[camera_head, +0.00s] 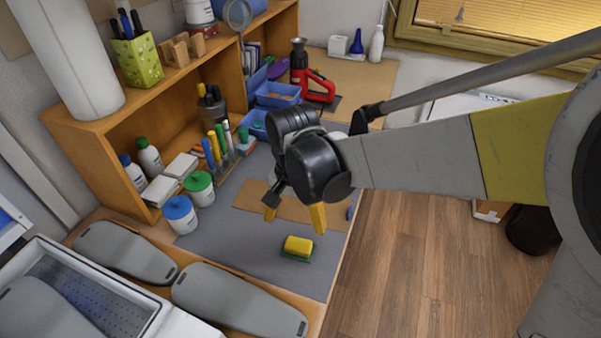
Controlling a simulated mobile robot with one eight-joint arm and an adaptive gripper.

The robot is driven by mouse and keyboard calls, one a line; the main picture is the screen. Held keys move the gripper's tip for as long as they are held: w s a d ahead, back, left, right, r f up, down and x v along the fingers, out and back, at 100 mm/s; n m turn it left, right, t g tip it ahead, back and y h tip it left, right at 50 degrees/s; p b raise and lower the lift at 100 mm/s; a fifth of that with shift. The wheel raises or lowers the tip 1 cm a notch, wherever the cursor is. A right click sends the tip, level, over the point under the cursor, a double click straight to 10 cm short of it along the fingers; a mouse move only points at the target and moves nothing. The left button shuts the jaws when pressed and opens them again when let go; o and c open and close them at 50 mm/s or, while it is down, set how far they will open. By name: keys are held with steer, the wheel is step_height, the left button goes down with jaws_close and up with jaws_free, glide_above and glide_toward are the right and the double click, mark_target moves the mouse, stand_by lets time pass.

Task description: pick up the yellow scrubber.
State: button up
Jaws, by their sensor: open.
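The yellow scrubber (298,245) is a small yellow block with a green underside. It lies on the grey mat (225,255) near the front right edge of the workbench. My gripper (295,217) hangs above the bench, behind and above the scrubber in this view. Its two yellow-tipped fingers are spread apart and point down, with nothing between them. The right fingertip appears just above and right of the scrubber, and the gap in height cannot be told exactly.
Grey insole shapes (240,300) lie along the near bench edge. Blue-lidded (180,214) and green-lidded (199,188) jars stand left on the mat. A wooden shelf (120,150) holds bottles and tools behind. A brown board (262,203) lies under the gripper. Mat around the scrubber is clear.

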mark_target(298, 244)
steer(key=f, duration=0.2)
steer(key=f+b, duration=0.1)
steer(key=shift+s+d+f, duration=0.1)
steer(key=shift+s+f, duration=0.05)
steer(key=shift+s, duration=0.15)
steer(key=f+b, duration=0.1)
steer(key=f, duration=0.1)
steer(key=f+b, duration=0.1)
steer(key=f, duration=0.1)
steer(key=f+b, duration=0.1)
steer(key=f, duration=0.1)
steer(key=shift+d+f, duration=0.1)
steer(key=shift+d, duration=0.15)
steer(key=c, duration=1.3)
